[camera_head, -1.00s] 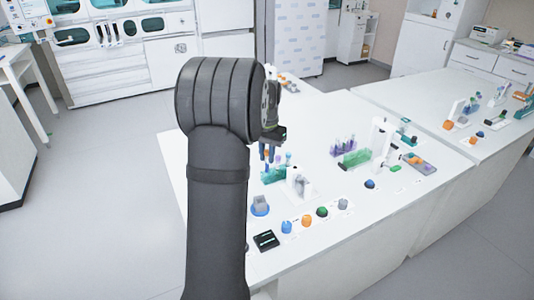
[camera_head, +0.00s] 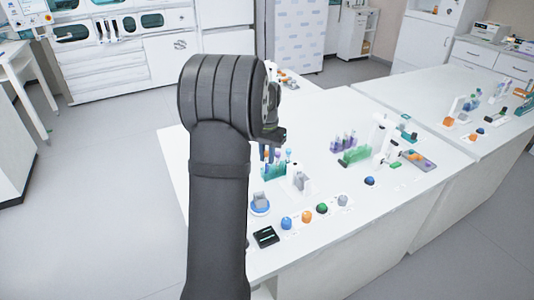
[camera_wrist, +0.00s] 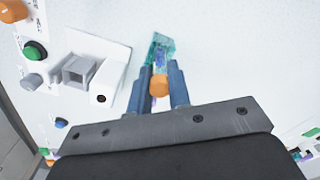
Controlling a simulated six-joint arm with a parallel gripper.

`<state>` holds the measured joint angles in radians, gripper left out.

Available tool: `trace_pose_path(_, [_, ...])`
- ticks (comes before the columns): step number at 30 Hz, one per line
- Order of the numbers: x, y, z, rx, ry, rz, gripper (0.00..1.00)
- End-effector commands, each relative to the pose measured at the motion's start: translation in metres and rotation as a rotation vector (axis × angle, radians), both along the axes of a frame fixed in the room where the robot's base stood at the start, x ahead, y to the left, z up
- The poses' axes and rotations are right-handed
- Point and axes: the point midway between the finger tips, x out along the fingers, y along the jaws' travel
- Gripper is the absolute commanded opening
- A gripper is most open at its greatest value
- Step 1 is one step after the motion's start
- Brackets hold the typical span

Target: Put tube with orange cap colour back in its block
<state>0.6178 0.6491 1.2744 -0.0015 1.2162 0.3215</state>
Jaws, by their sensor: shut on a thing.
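My gripper (camera_wrist: 159,84) is shut on the tube with the orange cap (camera_wrist: 159,86). The cap is between the two blue fingers in the wrist view, and the tube body is mostly hidden beneath it. The teal block (camera_wrist: 164,41) shows just past the fingertips, with purple tint visible in it. Whether the held tube is in the block or above it, I cannot tell. In the head view my gripper (camera_head: 269,151) is over the teal block (camera_head: 274,172), largely behind my arm; coloured tubes stand beside the fingers.
A white stand with a grey square holder (camera_wrist: 77,71) is close left of my gripper in the wrist view. A row of coloured knobs (camera_head: 322,208) lies in front. A green block (camera_head: 355,156) with purple tubes and a white device (camera_head: 383,138) are to the right.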

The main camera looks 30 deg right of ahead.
Motion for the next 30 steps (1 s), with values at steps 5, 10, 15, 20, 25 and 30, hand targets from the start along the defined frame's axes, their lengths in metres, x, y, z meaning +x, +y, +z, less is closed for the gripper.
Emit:
trace_pose_path(5, [-0.0001, 0.0002, -0.004, 0.001, 0.001, 0.0, 0.02])
trace_pose_path(10, [-0.0001, 0.0001, -0.0039, 0.0, 0.0, 0.0, 0.02])
trace_pose_path(15, [0.0, 0.0, -0.0038, 0.0, 0.0, 0.0, 0.41])
trace_pose_path(20, [0.0, 0.0, -0.0037, 0.0, 0.0, 0.0, 0.43])
trace_pose_path(25, [0.0, 0.0, -0.0037, 0.0, 0.0, 0.0, 0.43])
trace_pose_path(30, [0.0, 0.0, -0.0037, 0.0, 0.0, 0.0, 0.43])
